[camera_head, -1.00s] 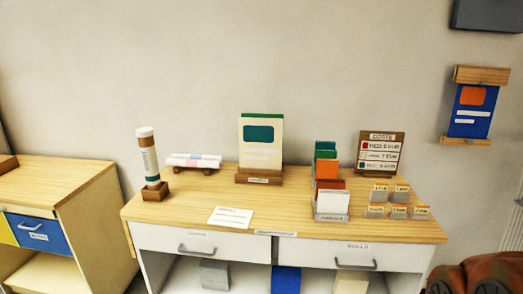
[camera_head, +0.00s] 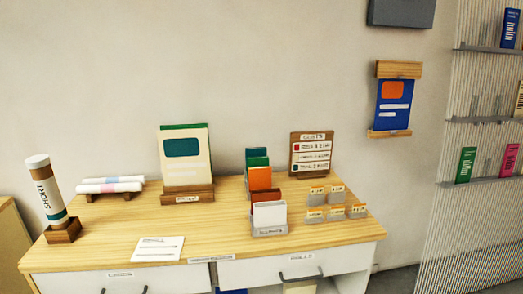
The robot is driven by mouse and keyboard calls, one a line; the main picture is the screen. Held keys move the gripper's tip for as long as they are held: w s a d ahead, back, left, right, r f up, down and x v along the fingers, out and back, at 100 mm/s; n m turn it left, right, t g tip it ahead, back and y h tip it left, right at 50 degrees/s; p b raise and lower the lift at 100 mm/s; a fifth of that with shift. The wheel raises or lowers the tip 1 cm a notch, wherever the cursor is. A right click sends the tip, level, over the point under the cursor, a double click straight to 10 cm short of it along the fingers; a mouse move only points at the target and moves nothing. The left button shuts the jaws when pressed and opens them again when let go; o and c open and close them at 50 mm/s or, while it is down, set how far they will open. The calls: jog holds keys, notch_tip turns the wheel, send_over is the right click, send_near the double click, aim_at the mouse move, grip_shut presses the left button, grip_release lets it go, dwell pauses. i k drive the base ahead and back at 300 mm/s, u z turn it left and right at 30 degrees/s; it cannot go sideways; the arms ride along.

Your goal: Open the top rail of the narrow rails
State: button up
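A narrow hanging print with wooden rails is on the wall at the right of the head view. Its top rail (camera_head: 399,69) is a light wood bar. Below it hangs a blue sheet (camera_head: 393,117) with an orange block and white strips. The bottom rail (camera_head: 390,134) is a thinner wood bar at the sheet's lower edge. The top rail looks closed over the sheet's upper edge, but its clasp is too small to make out. My gripper is not in view.
A wooden table (camera_head: 120,238) with drawers stands below, holding a tube (camera_head: 45,190), rolls (camera_head: 110,186), a framed card display (camera_head: 186,155), a card rack (camera_head: 268,215) and a sign (camera_head: 311,153). A slatted wall with shelves (camera_head: 490,119) is at right. A dark box (camera_head: 400,12) hangs above.

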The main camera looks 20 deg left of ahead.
aim_at(385, 70)
jog(key=z, duration=0.75)
jog(key=i, duration=3.25)
jog(key=u, duration=2.2)
